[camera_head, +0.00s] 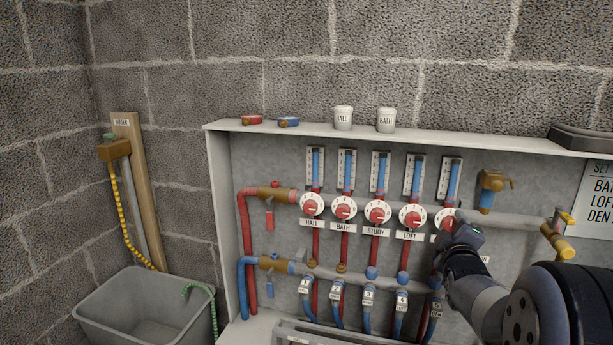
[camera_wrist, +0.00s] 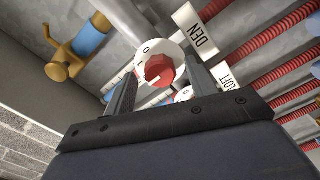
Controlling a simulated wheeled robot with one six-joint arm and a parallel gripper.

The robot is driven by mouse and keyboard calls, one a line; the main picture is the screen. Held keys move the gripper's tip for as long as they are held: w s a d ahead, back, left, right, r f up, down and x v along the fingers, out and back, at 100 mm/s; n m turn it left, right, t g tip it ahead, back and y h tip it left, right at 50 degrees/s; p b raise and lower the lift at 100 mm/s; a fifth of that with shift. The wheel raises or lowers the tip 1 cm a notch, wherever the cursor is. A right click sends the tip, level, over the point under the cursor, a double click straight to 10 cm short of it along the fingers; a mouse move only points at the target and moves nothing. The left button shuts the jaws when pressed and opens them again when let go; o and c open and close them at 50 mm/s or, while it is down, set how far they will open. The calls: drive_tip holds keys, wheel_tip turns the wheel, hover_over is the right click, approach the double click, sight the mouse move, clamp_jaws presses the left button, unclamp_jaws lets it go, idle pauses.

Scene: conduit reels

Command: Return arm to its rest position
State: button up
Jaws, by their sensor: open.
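My gripper (camera_head: 461,222) is at the right end of the dial row, in front of the fifth dial (camera_head: 446,216), and hides part of it and its label. In the wrist view, the two fingers of my gripper (camera_wrist: 162,72) are apart, with the dial's red knob (camera_wrist: 159,69) showing between them. A label "DEN" (camera_wrist: 202,35) is beside this dial. Nothing is held. I cannot tell whether the fingers touch the knob. My arm reaches in from the lower right.
The white cabinet (camera_head: 226,210) holds more dials, gauges and red and blue pipes. A brass valve (camera_head: 558,240) is right of my gripper. White cups (camera_head: 343,118) stand on its top ledge. A grey tub (camera_head: 145,300) is at lower left. Open space lies in front of the left dials.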

drive_tip(key=m+p, duration=0.6)
drive_tip(key=p, duration=0.1)
drive_tip(key=shift+r+m+p, duration=0.15)
drive_tip(key=shift+m+p, duration=0.2)
drive_tip(key=shift+m, duration=0.05)
drive_tip(key=m+p, duration=0.4)
drive_tip(key=p, duration=0.2)
drive_tip(key=m+p, duration=0.2)
drive_tip(key=shift+p, duration=0.3)
drive_tip(key=shift+s+a+f, duration=0.2)
drive_tip(key=shift+s+a, duration=0.05)
drive_tip(key=shift+s, duration=0.4)
